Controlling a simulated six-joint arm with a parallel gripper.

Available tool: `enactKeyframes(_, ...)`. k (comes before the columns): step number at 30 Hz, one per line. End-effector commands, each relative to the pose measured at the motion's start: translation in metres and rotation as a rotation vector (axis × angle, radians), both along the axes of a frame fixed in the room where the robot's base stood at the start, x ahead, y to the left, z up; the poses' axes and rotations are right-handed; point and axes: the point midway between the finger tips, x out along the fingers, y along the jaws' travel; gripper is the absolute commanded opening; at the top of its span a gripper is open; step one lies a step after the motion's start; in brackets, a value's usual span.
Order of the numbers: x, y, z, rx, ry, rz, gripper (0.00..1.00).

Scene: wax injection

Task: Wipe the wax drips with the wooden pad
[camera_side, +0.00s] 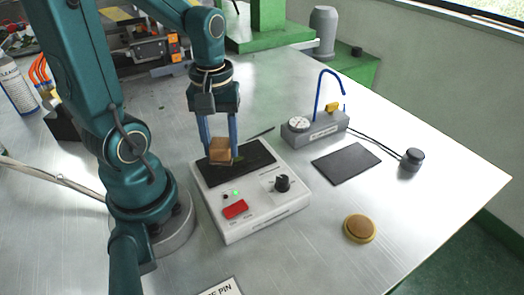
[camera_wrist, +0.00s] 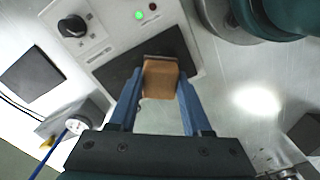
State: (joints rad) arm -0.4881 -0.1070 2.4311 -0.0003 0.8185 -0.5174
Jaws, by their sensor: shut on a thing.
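My gripper (camera_side: 219,150) is shut on the wooden pad (camera_side: 221,151), a small brown block. Its blue fingers hold the pad over the dark plate (camera_side: 254,163) on top of the white control box. In the wrist view the pad (camera_wrist: 160,80) sits between the fingertips, over the dark plate (camera_wrist: 184,50). I cannot tell whether the pad touches the plate. I cannot make out wax drips in either view.
The white box has a red switch (camera_side: 235,209), a black knob (camera_side: 283,183) and a lit green light. To its right are a grey gauge block (camera_side: 316,130) with a blue hook, a dark mat (camera_side: 346,164), a black cylinder (camera_side: 412,158) and a yellow-brown disc (camera_side: 359,228).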

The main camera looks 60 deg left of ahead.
Motion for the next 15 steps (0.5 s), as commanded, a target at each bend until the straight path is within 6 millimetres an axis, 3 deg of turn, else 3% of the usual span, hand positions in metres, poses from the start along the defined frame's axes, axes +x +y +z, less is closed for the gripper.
enactKeyframes(6, 0.019, 0.0, -0.002, -0.001, 0.001, -0.003, 0.0)
enactKeyframes(15, 0.031, 0.0, -0.002, 0.0, 0.0, -0.001, 0.0)
